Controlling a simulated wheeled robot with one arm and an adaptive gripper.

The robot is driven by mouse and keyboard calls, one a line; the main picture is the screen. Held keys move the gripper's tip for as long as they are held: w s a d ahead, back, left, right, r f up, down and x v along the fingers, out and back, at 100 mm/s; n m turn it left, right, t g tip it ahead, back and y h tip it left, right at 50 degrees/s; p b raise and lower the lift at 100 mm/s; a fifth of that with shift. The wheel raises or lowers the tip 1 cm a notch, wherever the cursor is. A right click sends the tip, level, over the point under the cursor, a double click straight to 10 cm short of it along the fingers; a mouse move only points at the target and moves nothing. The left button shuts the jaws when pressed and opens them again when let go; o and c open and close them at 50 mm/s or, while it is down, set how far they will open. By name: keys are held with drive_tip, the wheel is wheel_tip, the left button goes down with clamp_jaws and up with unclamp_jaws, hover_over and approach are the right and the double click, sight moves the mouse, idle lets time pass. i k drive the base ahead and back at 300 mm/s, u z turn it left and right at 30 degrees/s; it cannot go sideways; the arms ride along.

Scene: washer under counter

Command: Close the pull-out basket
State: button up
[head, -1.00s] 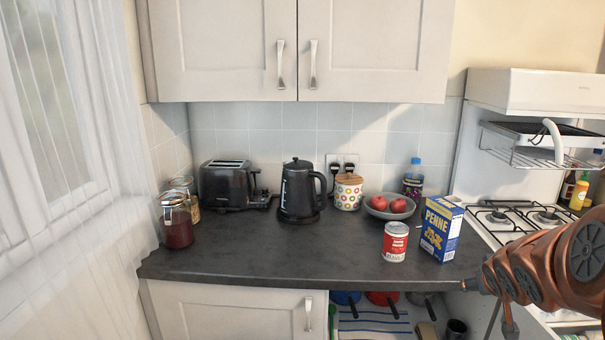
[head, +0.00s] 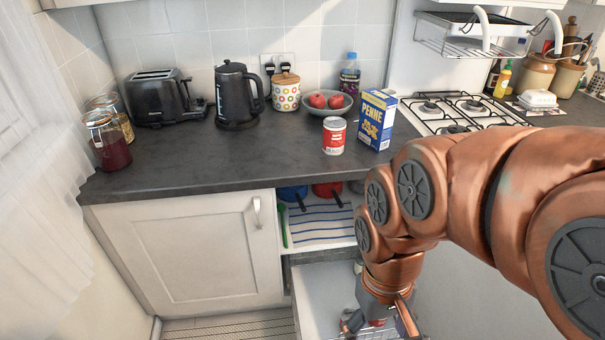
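The pull-out basket shows only in part in the head view. Thin wire of the basket (head: 421,333) shows at the bottom edge beside my gripper, with some small red and pale items by it. My arm and the frame edge hide the rest, so how far it is out cannot be told. My gripper (head: 379,326) points down low in front of the counter, over the wire part. Its fingers look spread apart, with nothing clearly held between them. Whether it touches the basket cannot be told.
An open compartment with a striped cloth (head: 322,222) and pans (head: 328,189) is under the counter (head: 210,158). A closed white cabinet door (head: 190,250) is to its left. A red can (head: 334,137) and penne box (head: 376,120) stand near the counter's front edge.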

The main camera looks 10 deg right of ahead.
sight(320, 292)
drive_tip(key=z, duration=0.85)
drive_tip(key=k, duration=0.8)
drive_tip(key=u, duration=0.8)
drive_tip(key=i, duration=0.5)
drive_tip(key=u, duration=0.05)
